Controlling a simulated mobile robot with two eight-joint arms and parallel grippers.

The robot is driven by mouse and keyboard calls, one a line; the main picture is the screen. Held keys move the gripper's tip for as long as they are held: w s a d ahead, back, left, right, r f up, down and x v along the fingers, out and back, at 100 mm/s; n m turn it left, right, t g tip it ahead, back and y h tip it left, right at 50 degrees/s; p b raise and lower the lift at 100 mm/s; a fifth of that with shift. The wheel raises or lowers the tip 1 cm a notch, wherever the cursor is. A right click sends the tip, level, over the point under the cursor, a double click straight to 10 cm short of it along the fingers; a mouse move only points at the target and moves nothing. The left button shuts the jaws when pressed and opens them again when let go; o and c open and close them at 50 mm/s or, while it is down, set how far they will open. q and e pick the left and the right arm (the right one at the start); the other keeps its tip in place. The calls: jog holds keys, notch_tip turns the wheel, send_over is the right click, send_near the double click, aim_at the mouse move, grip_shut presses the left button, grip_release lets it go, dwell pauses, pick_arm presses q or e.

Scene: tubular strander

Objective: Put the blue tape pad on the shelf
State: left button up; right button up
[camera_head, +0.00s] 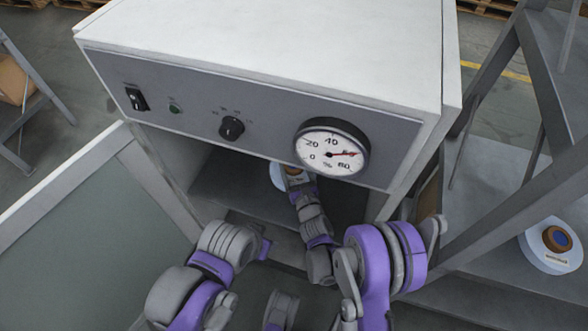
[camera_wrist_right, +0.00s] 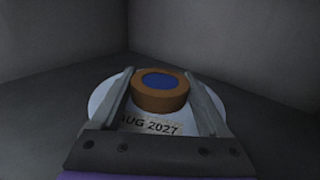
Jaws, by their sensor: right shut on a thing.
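The blue tape pad (camera_wrist_right: 158,92) is a round white disc with a brown ring on top and a blue centre; "AUG 2027" is printed on its near side. My right gripper (camera_wrist_right: 163,98) is shut on it, one finger on each side of the brown ring. In the head view my right arm reaches into the open cabinet, and the pad's white edge (camera_head: 277,176) shows there, partly hidden by the right gripper (camera_head: 293,177). My left arm is at the lower left, outside the cabinet; its gripper cannot be made out.
The cabinet (camera_head: 260,40) has a gauge (camera_head: 331,148) and knobs above its opening. Its door (camera_head: 95,215) stands open at the left. A grey metal shelf rack (camera_head: 490,270) stands at the right, with a similar white disc (camera_head: 550,246) on it.

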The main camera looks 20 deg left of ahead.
jog(key=shift+f, duration=1.15)
jog(key=shift+f+b, duration=0.15)
jog(key=shift+b, duration=0.15)
jog(key=o, duration=1.5)
